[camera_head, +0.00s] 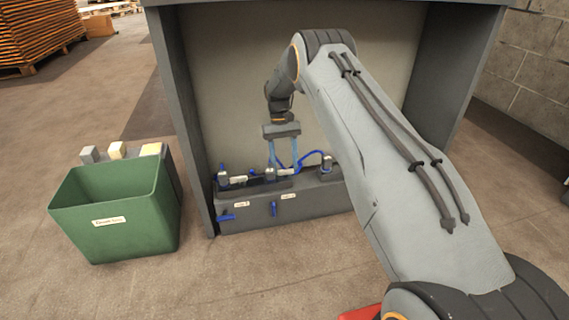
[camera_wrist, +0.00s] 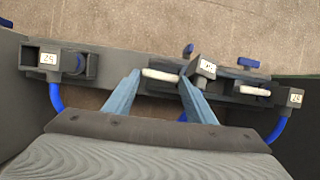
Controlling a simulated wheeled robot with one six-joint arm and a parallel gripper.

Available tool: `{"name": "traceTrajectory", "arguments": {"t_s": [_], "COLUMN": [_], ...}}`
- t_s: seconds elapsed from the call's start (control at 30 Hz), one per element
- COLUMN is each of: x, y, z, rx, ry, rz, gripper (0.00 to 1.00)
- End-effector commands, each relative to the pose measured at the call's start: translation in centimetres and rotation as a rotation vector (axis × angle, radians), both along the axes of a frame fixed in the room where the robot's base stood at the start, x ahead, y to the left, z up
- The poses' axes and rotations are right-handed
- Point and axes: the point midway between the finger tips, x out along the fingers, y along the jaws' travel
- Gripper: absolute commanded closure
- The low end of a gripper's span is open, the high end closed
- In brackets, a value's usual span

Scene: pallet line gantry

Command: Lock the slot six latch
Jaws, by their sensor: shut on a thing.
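My gripper (camera_head: 283,166) reaches down over a dark grey slotted unit (camera_head: 320,198) inside the bay. Its two blue fingers, also in the wrist view (camera_wrist: 160,78), are shut on a dark module with a pale top (camera_wrist: 162,75). The module sits low at the unit. On the unit's front, one blue latch handle (camera_head: 274,208) stands upright below the gripped module. Another blue latch handle (camera_head: 225,217) lies horizontal at the left. Small labels beside them are too blurred to read surely, so I cannot tell which is slot six.
Grey labelled blocks with blue cables stand along the unit, such as one at the left of the wrist view (camera_wrist: 48,60). A green bin (camera_head: 118,215) stands left of the bay. Bay side walls (camera_head: 185,120) flank the arm. The floor in front is mostly clear.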

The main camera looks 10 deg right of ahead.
Motion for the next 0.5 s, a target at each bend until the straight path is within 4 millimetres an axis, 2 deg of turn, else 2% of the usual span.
{"name": "traceTrajectory", "arguments": {"t_s": [0.03, 0.27, 0.3, 0.4, 0.5], "x": [-1.38, -1.38, -1.38, -1.37, -1.37], "y": [0.13, 0.13, 0.13, 0.15, 0.38], "z": [-0.83, -0.83, -0.83, -0.83, -0.84], "rx": [0.001, 0.001, 0.001, 0.001, 0.002], "ry": [0.041, 0.041, 0.041, 0.041, 0.041], "rz": [0.004, 0.002, 0.002, 0.002, 0.005], "gripper": [0.72, 0.72, 0.45, 0.31, 0.31]}}
